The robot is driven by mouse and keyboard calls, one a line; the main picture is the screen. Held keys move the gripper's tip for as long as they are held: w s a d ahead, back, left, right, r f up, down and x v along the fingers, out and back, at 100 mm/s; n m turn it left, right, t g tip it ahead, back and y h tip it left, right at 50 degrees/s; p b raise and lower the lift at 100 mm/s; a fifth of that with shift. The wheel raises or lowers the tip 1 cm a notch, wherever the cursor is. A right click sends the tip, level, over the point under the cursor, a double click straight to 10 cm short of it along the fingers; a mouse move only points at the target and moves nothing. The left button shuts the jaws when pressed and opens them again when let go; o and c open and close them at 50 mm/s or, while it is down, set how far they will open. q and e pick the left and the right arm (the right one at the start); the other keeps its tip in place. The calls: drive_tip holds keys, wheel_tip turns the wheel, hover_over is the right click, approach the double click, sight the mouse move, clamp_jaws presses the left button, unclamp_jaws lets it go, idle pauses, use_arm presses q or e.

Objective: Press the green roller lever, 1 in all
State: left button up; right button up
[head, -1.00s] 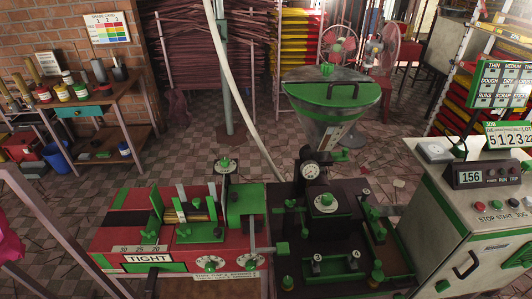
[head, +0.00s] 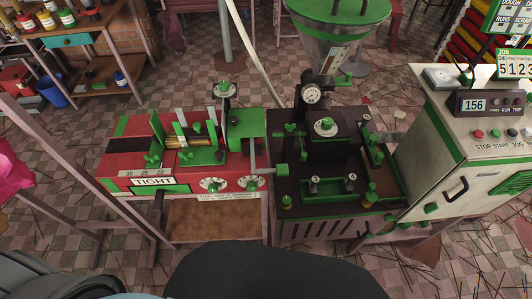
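A red and green extruder machine (head: 125,160) with a TIGHT label stands left of centre in the head view. It carries several green knobs, clamps and upright levers, among them a slanted green lever (head: 179,133). A green block (head: 282,169) sticks out at its right end, beside the dark machine. I cannot tell for certain which green part is the roller lever. Nothing of mine touches any of these parts. Neither of my grippers is in view.
A dark press (head: 300,205) with a dial gauge (head: 311,95) and small handles adjoins on the right. A pale control cabinet (head: 450,170) with a 156 display stands further right. A hopper (head: 335,45) rises behind. A shelf with jars (head: 45,20) is at upper left.

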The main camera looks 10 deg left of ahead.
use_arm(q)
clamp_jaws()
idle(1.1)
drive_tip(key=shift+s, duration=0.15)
